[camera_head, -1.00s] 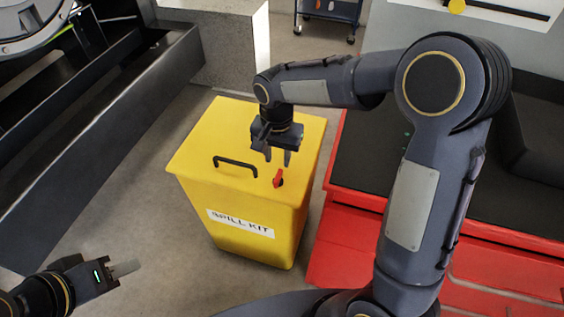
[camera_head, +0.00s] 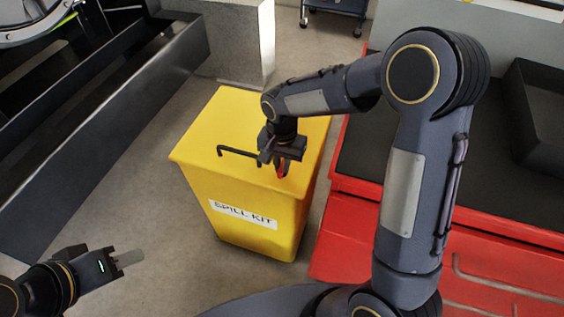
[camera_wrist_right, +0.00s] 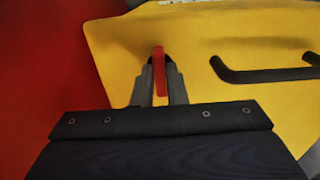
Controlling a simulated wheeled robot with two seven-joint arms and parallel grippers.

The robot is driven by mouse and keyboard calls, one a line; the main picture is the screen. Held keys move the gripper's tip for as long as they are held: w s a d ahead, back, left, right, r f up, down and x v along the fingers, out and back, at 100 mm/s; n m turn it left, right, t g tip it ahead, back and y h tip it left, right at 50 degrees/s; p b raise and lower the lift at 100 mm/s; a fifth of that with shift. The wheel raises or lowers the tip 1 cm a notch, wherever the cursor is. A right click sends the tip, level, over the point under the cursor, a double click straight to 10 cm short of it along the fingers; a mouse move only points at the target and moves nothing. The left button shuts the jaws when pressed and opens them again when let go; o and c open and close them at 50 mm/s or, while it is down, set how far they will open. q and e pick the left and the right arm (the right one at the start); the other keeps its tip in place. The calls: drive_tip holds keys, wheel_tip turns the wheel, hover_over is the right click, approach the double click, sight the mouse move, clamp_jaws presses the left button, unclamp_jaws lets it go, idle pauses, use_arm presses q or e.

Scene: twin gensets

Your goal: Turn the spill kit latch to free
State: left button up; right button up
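The yellow spill kit bin (camera_head: 250,190) stands on the floor, with its name on a white label. Its red latch (camera_wrist_right: 160,72) is on the lid near the front right corner, beside the black handle (camera_head: 238,152). My right gripper (camera_head: 281,164) is down at the lid. In the wrist view my right gripper (camera_wrist_right: 160,82) has a finger on each side of the latch, with little or no gap, and looks shut on it. In the head view the latch is mostly hidden by the fingers. My left gripper (camera_head: 128,259) is at the lower left, away from the bin; its finger spacing is unclear.
A red base with a dark top (camera_head: 360,215) stands close to the right of the bin. A concrete block (camera_head: 235,45) is behind it, and a dark metal frame (camera_head: 100,120) is at the left. Open grey floor lies left of the bin.

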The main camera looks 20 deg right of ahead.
clamp_jaws()
drive_tip(key=shift+n, duration=0.3)
drive_tip(key=n+p, duration=0.1)
drive_tip(key=n, duration=0.2)
drive_tip(key=n+p, duration=0.1)
drive_tip(key=n, duration=0.4)
drive_tip(key=shift+r, duration=0.1)
drive_tip(key=n+p, duration=0.1)
drive_tip(key=n, duration=0.3)
drive_tip(key=shift+n+p, duration=0.85)
drive_tip(key=shift+n, duration=1.75)
